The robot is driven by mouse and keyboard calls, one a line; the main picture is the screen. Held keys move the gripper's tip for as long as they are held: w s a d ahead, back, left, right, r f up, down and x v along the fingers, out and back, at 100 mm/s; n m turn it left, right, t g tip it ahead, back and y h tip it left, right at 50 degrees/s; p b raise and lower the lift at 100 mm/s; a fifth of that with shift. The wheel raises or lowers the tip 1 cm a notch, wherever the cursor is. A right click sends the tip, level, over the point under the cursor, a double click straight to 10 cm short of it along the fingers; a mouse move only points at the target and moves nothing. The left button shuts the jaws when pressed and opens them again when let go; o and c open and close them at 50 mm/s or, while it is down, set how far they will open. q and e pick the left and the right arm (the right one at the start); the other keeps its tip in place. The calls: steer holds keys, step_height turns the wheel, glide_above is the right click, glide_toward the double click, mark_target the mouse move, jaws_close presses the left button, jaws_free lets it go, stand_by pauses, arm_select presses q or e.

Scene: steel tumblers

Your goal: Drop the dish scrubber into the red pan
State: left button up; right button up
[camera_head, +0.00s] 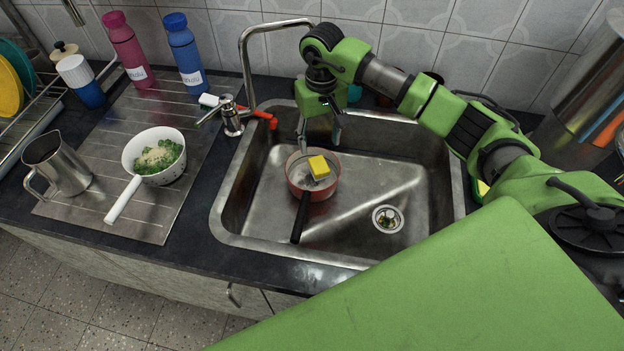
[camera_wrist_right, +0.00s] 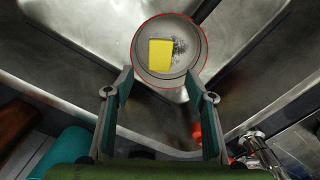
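The red pan (camera_head: 317,195) sits in the steel sink with its black handle pointing to the front. A yellow block-shaped scrubber (camera_head: 319,167) lies inside it; in the right wrist view the scrubber (camera_wrist_right: 160,55) is within the rim of the pan (camera_wrist_right: 194,46), beside a grey patch on the pan's bottom. My right gripper (camera_head: 320,138) is above the back of the pan, pointing down. In the right wrist view its fingers (camera_wrist_right: 158,75) are spread apart with nothing between them, clear of the scrubber. My left gripper is not in view.
The steel sink (camera_head: 345,247) has a drain (camera_head: 387,219) right of the pan, with bare floor around it. A tap (camera_head: 247,60) rises at the back left. A red-handled brush (camera_head: 262,114) lies beside it. A white pan of food (camera_head: 130,163) and a steel jug (camera_head: 62,165) stand left.

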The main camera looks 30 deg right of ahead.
step_height(320, 180, up, 12)
stand_by(0.7)
steer(key=shift+f, duration=0.1)
stand_by(0.3)
